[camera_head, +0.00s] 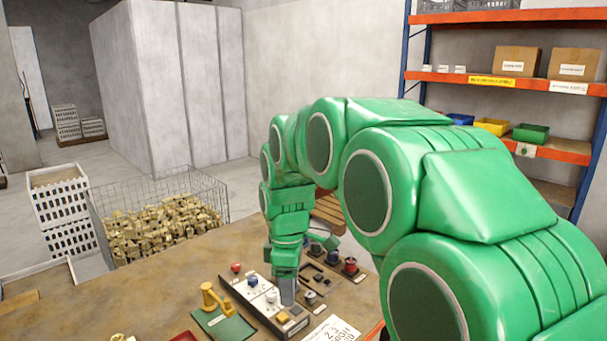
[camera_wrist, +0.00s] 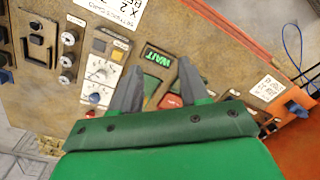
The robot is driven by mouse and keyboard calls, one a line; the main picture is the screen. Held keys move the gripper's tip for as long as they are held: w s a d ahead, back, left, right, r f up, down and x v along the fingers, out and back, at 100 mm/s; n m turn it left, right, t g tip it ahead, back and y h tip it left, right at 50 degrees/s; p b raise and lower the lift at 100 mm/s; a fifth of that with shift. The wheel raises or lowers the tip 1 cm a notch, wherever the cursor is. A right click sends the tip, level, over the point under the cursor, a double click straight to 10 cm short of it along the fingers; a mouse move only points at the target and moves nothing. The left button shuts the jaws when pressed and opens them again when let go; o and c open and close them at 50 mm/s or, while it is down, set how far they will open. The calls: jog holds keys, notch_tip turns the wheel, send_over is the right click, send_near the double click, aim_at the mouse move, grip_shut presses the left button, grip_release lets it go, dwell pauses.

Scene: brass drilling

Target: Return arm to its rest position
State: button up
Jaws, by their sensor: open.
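My green arm (camera_head: 365,190) reaches across the head view from the lower right, bent over the workbench (camera_head: 160,275). My gripper (camera_head: 288,290) points down over a white control panel (camera_head: 265,303) on the bench; it looks close above it, but contact cannot be told. In the wrist view my gripper (camera_wrist: 157,85) has its two grey fingers spread, with nothing held between them. A green sign reading WAIT (camera_wrist: 158,57) and a red patch (camera_wrist: 170,101) show between and beyond the fingers.
A green plate with a yellow part (camera_head: 209,298) lies left of the panel. A wire basket of brass pieces (camera_head: 165,230) stands past the bench, beside white crates (camera_head: 63,205). Shelving with orange beams (camera_head: 490,80) stands at the back right. Knobs (camera_head: 350,265) sit right of the gripper.

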jog(key=s+d+f+m, duration=0.1)
jog(key=s+d+m, duration=0.4)
jog(key=s, duration=0.5)
jog(key=s+d+f+m, duration=0.1)
jog(key=s+d+m, duration=0.5)
jog(key=s, duration=0.4)
jog(key=s+d+m+g, duration=0.1)
jog(key=s+d+m, duration=0.4)
jog(key=s, duration=0.6)
jog(key=shift+d+f+m, duration=0.4)
jog(key=shift+d, duration=0.65)
